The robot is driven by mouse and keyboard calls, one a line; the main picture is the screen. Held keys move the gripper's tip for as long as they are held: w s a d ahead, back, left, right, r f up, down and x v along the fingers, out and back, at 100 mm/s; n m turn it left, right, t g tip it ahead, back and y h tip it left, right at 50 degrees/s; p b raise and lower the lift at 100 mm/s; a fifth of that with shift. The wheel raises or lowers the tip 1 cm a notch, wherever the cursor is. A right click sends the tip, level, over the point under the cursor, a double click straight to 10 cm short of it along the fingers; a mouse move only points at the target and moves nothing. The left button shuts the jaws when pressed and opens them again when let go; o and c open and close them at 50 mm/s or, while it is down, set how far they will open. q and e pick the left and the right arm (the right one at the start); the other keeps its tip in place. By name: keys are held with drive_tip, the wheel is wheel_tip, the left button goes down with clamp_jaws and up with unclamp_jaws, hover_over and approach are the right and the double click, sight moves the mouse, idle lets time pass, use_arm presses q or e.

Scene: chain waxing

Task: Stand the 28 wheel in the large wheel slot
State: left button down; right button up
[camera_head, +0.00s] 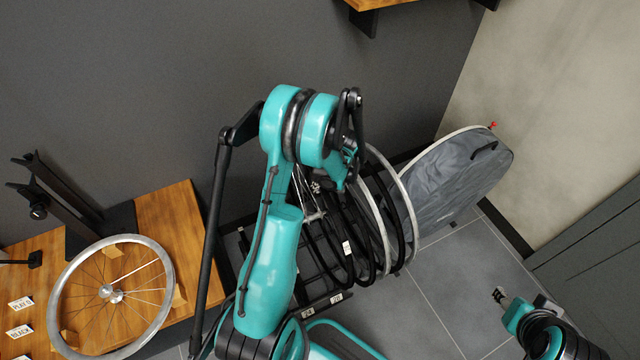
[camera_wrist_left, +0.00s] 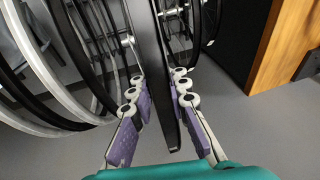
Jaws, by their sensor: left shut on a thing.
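My left gripper (camera_head: 345,170) reaches over the wheel rack from the left. In the left wrist view its purple-padded fingers (camera_wrist_left: 157,86) are closed on both sides of the black rim of a wheel (camera_wrist_left: 162,112). I cannot read a size on this wheel. Several dark and pale-rimmed wheels (camera_head: 405,215) stand side by side to its right, partly hidden by my arm. Two small number labels sit at the rack's front, one reading about 28 (camera_head: 336,298). The slot under the held wheel is hidden. My right gripper (camera_head: 500,295) is low at the right, its fingers too small to judge.
A large grey round cover or bag (camera_head: 465,175) leans by the wall behind the rack. The tiled floor (camera_head: 425,310) is clear between the rack and my right arm.

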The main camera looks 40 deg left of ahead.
use_arm(q)
wheel_tip(320, 180, down, 14)
drive_tip(key=b, duration=0.7)
drive_tip(key=shift+d+f, duration=0.1)
drive_tip(key=shift+f, duration=0.2)
idle(0.5)
drive_tip(key=shift+w+d, duration=0.35)
drive_tip(key=shift+w, duration=0.45)
idle(0.3)
drive_tip(key=c, duration=1.4)
unclamp_jaws()
drive_tip(key=shift+a+f, duration=0.1)
drive_tip(key=shift+f, duration=0.05)
